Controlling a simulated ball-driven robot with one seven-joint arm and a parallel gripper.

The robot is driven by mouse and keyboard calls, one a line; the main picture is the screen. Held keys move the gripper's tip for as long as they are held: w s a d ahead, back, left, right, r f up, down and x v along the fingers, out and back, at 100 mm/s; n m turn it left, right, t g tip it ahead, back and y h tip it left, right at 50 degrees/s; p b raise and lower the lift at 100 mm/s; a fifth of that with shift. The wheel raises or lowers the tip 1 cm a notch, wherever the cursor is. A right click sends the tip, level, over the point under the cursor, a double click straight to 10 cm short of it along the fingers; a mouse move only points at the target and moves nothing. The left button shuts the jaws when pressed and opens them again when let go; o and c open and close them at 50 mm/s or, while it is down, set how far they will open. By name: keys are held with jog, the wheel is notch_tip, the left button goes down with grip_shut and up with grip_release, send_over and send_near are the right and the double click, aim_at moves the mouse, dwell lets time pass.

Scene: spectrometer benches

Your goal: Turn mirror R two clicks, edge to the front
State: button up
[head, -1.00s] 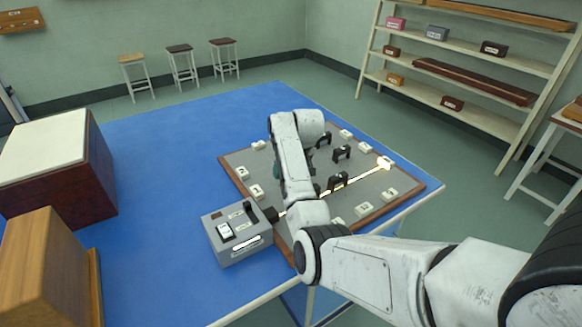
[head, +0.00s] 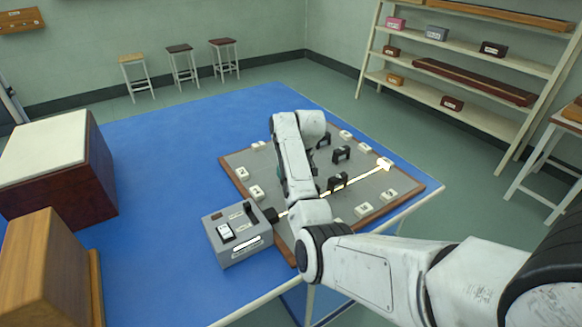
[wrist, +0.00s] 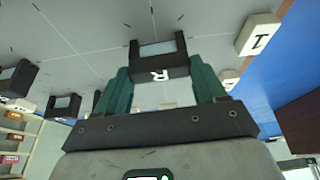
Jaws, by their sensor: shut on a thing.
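Mirror R (wrist: 160,72), a black frame with a pale glass pane and a white letter R on its top edge, stands between the teal fingers of my gripper (wrist: 162,88) in the wrist view. My gripper is shut on it at its sides. In the head view my arm hides mirror R and the gripper, so its angle to the board (head: 232,178) cannot be told there. Other black mirrors (head: 341,153) stand on the board to the right of my arm. A bright beam (head: 360,177) runs across the board to a white block (head: 384,164).
A grey lamp box (head: 237,236) with switches stands at the board's front left corner. White numbered blocks (wrist: 258,34) line the board's edge. A large dark red box (head: 100,180) and a wooden block (head: 45,265) stand at left. Blue table (head: 160,130) is clear behind.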

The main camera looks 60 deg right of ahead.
jog(key=n+p, duration=0.1)
jog(key=n, duration=0.1)
jog(key=n+y, duration=0.1)
jog(key=shift+d+r+n+y+p, duration=0.15)
jog(key=shift+n+y+p, duration=0.15)
jog(key=shift+n+p, duration=0.1)
jog(key=n+y, duration=0.1)
jog(key=n, duration=0.1)
jog(key=n+b, duration=0.1)
jog(key=n, duration=0.1)
jog(key=shift+d+f+n+y, duration=0.2)
jog(key=shift+n+y, duration=0.1)
jog(key=shift+y, duration=0.1)
jog(key=n+y+b, duration=0.1)
jog(key=n+b, duration=0.3)
jog(key=n, duration=0.1)
jog(key=shift+f+y+b, duration=0.15)
jog(key=shift+y+b, duration=0.15)
jog(key=shift+y, duration=0.1)
jog(key=n+g+b, duration=0.1)
jog(key=n+b, duration=0.2)
jog(key=shift+w+n+y+b, duration=0.15)
jog(key=shift+n+y+b, duration=0.15)
jog(key=shift+y+b, duration=0.1)
jog(key=shift+r+g, duration=0.25)
jog(key=shift+g, duration=0.05)
jog(key=o, duration=1)
jog(key=shift+o, duration=0.2)
